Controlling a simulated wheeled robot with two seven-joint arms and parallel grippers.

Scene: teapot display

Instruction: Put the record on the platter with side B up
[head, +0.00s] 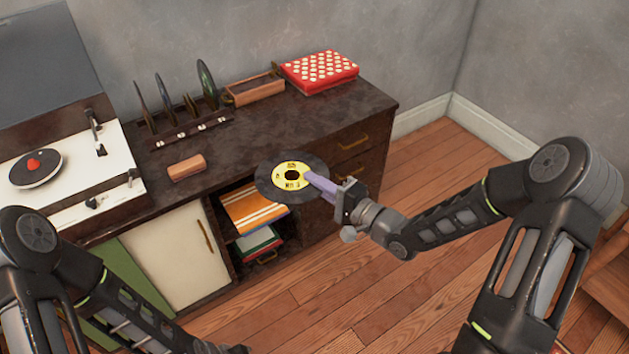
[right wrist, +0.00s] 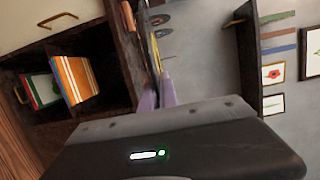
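The record (head: 265,181) is a black disc with a yellow label and a dark centre hole. My right gripper (head: 315,183) has its purple fingers shut on the record's right side, over the label's edge. It holds the record roughly flat in front of the cabinet's front edge. The label seems to read "NO 3"; its smaller marks are too small to read. In the right wrist view the record (right wrist: 155,50) is edge-on between the fingers (right wrist: 159,95). The platter (head: 50,165), dark with a red centre piece, is on the white turntable at far left.
The tonearm (head: 96,130) stands at the platter's right. A rack (head: 190,131) of upright records, a wooden tray (head: 255,91), a red dotted box (head: 320,70) and a brown block (head: 187,167) are on the cabinet. The turntable lid (head: 45,60) is raised.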

